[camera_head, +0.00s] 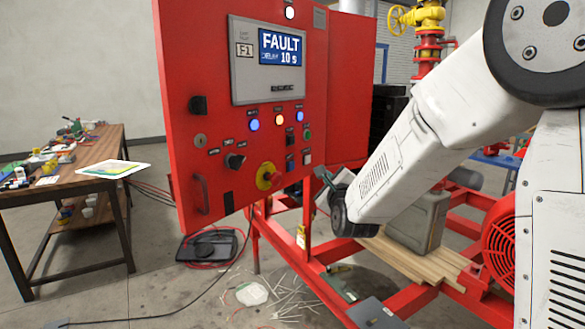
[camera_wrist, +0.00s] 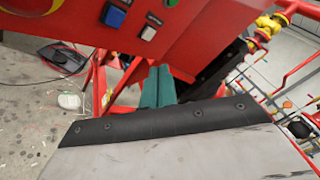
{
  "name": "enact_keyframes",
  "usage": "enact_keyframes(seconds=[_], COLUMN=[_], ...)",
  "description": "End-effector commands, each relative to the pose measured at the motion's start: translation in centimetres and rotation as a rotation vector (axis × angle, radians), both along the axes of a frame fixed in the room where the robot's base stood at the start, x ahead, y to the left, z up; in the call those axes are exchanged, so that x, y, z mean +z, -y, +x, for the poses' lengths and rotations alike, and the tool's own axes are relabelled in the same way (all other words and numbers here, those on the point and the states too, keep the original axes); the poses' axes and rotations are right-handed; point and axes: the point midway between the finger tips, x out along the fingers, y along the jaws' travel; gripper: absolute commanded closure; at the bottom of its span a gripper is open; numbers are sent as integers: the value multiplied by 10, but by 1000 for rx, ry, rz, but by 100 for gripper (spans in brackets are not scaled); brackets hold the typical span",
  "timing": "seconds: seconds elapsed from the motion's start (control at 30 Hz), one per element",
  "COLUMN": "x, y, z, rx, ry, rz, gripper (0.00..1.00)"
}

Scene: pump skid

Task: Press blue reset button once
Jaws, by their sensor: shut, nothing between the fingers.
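The red control panel (camera_head: 215,120) stands in front of me, and its display (camera_head: 282,47) reads FAULT and 10 s. The blue button (camera_head: 290,162) is low on the panel's right side, left of a white button (camera_head: 306,158). In the wrist view the blue button (camera_wrist: 114,16) is at the top, up and left of my fingers, and the white button (camera_wrist: 148,32) is nearer to them. My gripper (camera_head: 321,173) has teal fingers that are shut and empty. It is right of and slightly below both buttons; the wrist view shows the fingertips (camera_wrist: 159,70) apart from the blue button.
A red and yellow emergency stop (camera_head: 268,176) is left of the blue button. A green button (camera_head: 307,134) is above the white one. A blue lamp (camera_head: 254,125) glows higher up. A cluttered workbench (camera_head: 75,165) is at left; red skid frame rails (camera_head: 325,285) run below.

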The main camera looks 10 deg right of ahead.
Motion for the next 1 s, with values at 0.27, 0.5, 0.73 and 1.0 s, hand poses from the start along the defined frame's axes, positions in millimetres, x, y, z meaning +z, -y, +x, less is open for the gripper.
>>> enact_keyframes(seconds=[0.27,0.5,0.73,1.0], x=[1,1,1,1], y=[1,-2,-19,-43], z=[3,5,25,54], rx=[-4,-3,-2,-3], ry=[35,33,33,33], rz=[40,38,39,37], gripper=[100,100,100,100])
